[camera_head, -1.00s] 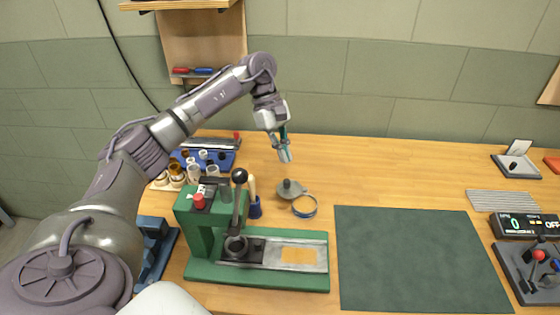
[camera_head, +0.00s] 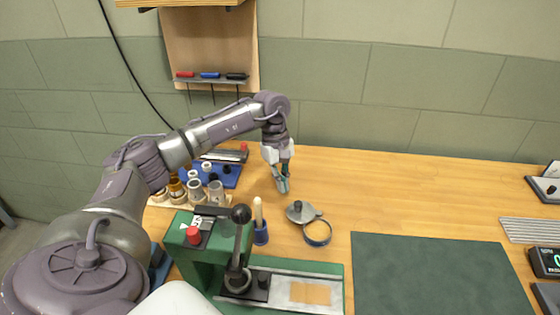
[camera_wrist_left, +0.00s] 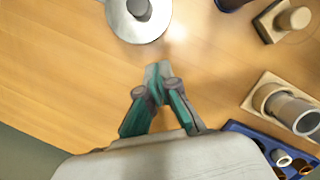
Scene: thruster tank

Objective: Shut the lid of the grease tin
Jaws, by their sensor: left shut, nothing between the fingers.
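I cannot tell how the two are joined. The lid (camera_wrist_left: 120,22) also shows at the top of the left wrist view, cut by the frame edge. My left gripper (camera_head: 283,188) points down just behind and left of the lid, apart from it. In the left wrist view its fingertips (camera_wrist_left: 158,72) are together and empty.
A green press (camera_head: 210,262) with an upright lever stands in front and to the left. A blue cup (camera_head: 261,236) with a handle is near the lid. Vials stand in a wooden rack (camera_head: 160,202) at left. A dark green mat (camera_head: 440,275) lies at right. Bench behind the tin is clear.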

